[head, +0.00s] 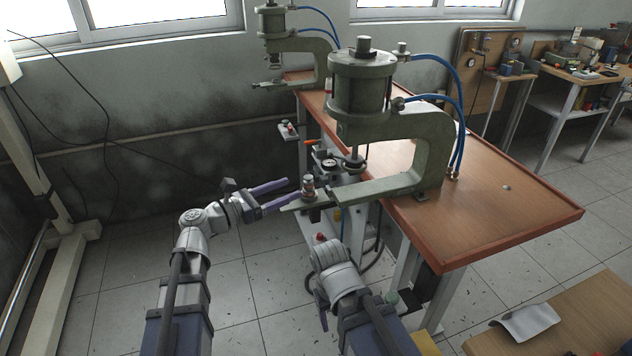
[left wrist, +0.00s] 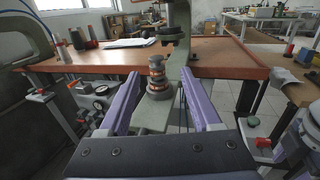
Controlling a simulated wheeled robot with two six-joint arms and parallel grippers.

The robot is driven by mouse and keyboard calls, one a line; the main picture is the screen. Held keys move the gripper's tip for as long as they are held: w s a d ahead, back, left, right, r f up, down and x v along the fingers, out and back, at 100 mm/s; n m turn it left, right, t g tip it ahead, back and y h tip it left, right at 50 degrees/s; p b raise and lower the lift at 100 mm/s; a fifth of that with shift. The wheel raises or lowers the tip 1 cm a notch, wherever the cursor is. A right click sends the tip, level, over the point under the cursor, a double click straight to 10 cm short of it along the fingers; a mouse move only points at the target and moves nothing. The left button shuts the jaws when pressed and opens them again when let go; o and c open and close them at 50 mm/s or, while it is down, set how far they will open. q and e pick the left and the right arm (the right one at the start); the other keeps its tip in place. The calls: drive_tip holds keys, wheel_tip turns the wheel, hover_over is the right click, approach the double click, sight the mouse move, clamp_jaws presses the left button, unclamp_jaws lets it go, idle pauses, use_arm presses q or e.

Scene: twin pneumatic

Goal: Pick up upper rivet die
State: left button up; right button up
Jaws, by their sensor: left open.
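A small stacked piece, which looks like the rivet die set, stands upright on the front press's lower arm (left wrist: 146,116). Its dark top part, seemingly the upper rivet die (left wrist: 156,63), sits above copper-coloured rings and a wider dark base (left wrist: 159,91). The stack also shows in the head view (head: 308,185). My left gripper (head: 294,189) is open, with its two purple fingers level and pointing at the stack. In the left wrist view the stack appears between the fingers (left wrist: 160,76), with gaps on both sides.
The green press (head: 361,90) overhangs the stack from the wooden table (head: 500,205). A dark ram tip (left wrist: 170,35) hangs above and behind the stack. Gauges (head: 328,164) and red-topped fittings stand near the press. A second press (head: 270,25) stands behind.

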sight(309, 176)
use_arm(q)
drive_tip(key=shift+x, duration=1.4)
drive_tip(key=shift+w+d+r, duration=0.15)
drive_tip(key=shift+w+d, duration=0.1)
drive_tip(key=shift+w, duration=0.1)
drive_tip(key=x, duration=0.4)
drive_tip(key=shift+w+r+p, duration=0.15)
drive_tip(key=shift+w+p, duration=0.05)
drive_tip(key=shift+p, duration=0.1)
drive_tip(key=shift+c, duration=0.2)
clamp_jaws()
